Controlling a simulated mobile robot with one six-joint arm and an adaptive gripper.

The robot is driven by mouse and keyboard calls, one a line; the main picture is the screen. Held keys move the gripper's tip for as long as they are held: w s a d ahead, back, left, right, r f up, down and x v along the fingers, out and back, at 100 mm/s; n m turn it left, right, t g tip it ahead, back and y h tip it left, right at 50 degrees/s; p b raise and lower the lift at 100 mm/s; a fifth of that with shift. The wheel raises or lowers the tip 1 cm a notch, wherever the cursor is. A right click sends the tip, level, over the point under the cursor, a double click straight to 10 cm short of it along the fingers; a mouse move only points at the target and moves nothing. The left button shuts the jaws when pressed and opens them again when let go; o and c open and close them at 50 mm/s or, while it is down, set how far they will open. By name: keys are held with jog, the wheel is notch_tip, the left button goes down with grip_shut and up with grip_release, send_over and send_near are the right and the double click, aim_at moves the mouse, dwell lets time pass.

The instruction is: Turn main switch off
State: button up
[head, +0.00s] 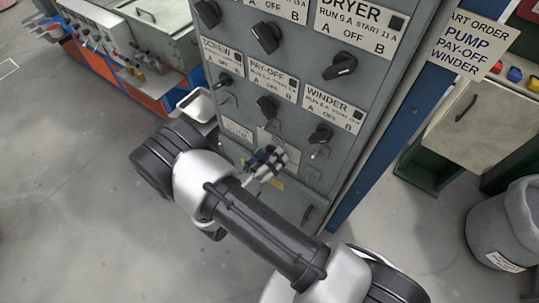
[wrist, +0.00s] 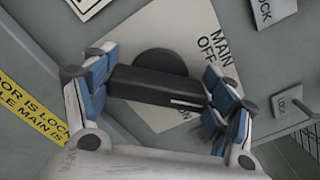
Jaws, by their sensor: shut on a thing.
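The main switch (wrist: 160,85) is a black rotary handle on a round base, lying nearly level across the wrist view. Its white line is near the right end. Its pale label plate (wrist: 195,22) reads MAIN OFF, with more lettering partly hidden below. My gripper (wrist: 157,92) has its blue-padded fingers at both ends of the handle and is shut on it. In the head view my gripper (head: 266,163) is at the low middle of the grey panel (head: 230,120), covering the switch; part of the plate (head: 276,146) shows above it.
Several black selector knobs, including the WINDER knob (head: 321,134) and PAY-OFF knob (head: 268,107), stick out above my gripper. A yellow warning strip (wrist: 30,112) is beside the plate. A blue post (head: 385,130) and a grey bin (head: 505,225) stand right. Floor at left is clear.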

jog(key=n, duration=0.4)
jog(key=shift+f+n+p, duration=0.1)
jog(key=shift+n+p, duration=0.2)
jog(key=shift+p, duration=0.05)
jog(key=n, duration=0.4)
jog(key=shift+f, duration=0.1)
jog(key=shift+n, duration=0.3)
jog(key=o, duration=1)
jog(key=shift+o, duration=0.2)
jog(key=shift+a, duration=0.15)
jog(key=v, duration=1.2)
